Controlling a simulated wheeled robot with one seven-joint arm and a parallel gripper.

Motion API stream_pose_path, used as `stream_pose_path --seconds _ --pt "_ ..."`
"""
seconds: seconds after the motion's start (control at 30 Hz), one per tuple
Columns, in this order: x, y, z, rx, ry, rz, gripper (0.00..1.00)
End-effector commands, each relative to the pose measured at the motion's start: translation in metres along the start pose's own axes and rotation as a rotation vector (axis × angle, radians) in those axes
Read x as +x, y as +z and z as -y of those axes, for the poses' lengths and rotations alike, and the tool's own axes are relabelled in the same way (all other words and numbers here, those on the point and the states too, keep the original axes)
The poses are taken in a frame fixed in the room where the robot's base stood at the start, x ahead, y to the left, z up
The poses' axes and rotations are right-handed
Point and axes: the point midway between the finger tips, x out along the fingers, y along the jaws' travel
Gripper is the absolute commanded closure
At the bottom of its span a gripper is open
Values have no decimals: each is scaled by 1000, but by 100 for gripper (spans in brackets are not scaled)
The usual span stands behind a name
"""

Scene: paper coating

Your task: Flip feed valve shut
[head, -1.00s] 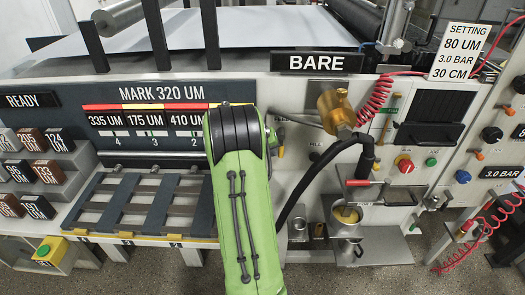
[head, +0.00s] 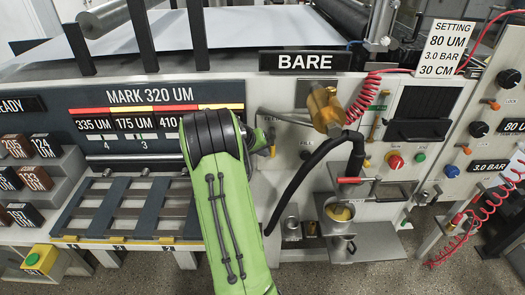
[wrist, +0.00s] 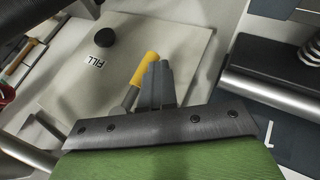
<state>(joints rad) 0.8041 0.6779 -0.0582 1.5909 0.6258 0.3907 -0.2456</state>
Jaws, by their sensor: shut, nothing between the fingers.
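A lever with a yellow handle (wrist: 145,68) stands out from a pale panel in the wrist view, close to a black knob and a FILL label; I take it for the feed valve. Its handle shows in the head view as a small yellow piece (head: 272,150) just right of my green arm. My gripper (wrist: 155,80) has its grey fingers together and empty, right beside the handle. The fingers overlap the lever in the picture; I cannot tell whether they touch it. In the head view my arm hides the gripper.
A brass fitting (head: 326,112) with a thick black hose (head: 305,180) is right of my arm. A metal cup (head: 338,212) stands below it on a shelf. A slatted rack (head: 130,208) is at left. A red coiled hose (head: 490,215) hangs at far right.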

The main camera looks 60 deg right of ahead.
Motion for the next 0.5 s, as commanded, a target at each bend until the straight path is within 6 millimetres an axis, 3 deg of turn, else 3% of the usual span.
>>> stream_pose_path --seconds 0.5 --pt "13 6 -9 -136 261 -6 100"
